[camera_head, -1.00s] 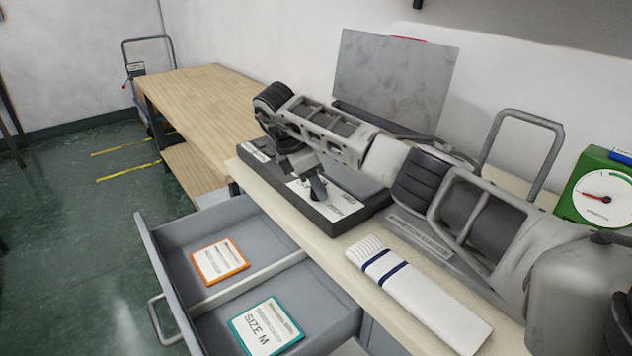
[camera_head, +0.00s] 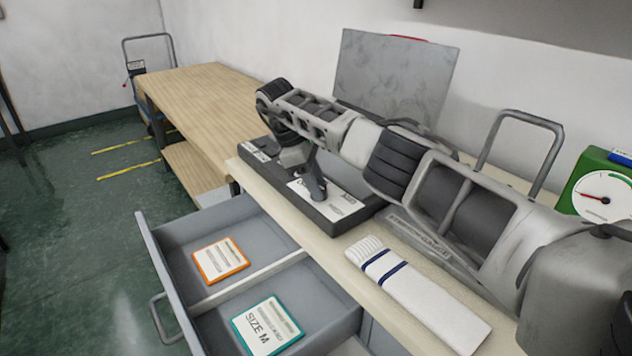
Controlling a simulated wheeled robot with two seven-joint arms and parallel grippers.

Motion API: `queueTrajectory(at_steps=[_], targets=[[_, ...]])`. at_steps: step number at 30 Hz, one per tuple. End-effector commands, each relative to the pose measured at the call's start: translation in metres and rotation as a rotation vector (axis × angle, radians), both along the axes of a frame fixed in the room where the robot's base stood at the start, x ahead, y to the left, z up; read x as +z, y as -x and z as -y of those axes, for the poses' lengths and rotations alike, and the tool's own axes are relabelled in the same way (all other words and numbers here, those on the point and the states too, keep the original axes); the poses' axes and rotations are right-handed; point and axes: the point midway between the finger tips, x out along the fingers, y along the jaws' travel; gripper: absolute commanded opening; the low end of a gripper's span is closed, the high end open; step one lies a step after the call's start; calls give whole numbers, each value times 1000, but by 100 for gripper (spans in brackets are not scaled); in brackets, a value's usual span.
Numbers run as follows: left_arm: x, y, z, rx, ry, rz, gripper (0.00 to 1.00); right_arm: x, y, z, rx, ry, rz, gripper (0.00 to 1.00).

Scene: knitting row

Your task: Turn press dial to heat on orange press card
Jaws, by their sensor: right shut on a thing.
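The press (camera_head: 362,218) stands on the bench with its grey plate (camera_head: 392,80) raised at the back. Its dial, on the white label panel (camera_head: 340,203) at the front, is mostly hidden by my right gripper (camera_head: 317,192). That gripper points down at the panel and is shut on the dial; the dial's setting cannot be read. The orange press card (camera_head: 221,260) lies flat in the far compartment of the open drawer (camera_head: 262,222). Its print is too small to read. My left gripper is not in view.
A teal card (camera_head: 267,324) marked SIZE M lies in the near drawer compartment. A white sock-like knit with blue stripes (camera_head: 430,300) lies on the bench front. A green scale (camera_head: 598,185) stands at the right. A wooden table (camera_head: 205,100) is behind left.

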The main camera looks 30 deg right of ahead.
Motion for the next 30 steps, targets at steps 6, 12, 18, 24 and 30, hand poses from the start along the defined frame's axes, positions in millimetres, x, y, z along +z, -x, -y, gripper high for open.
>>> queueTrajectory(at_steps=[6,12,18,24,30], targets=[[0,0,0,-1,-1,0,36,0,0,0,-2,1,1,10],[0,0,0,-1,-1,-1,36,0,0,0,-1,0,0,55],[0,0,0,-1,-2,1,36,0,0,0,-1,0,0,55],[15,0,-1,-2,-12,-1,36,20,-1,-2,-2,1,2,55],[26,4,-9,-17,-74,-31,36,65,-2,-10,-13,0,1,55]])
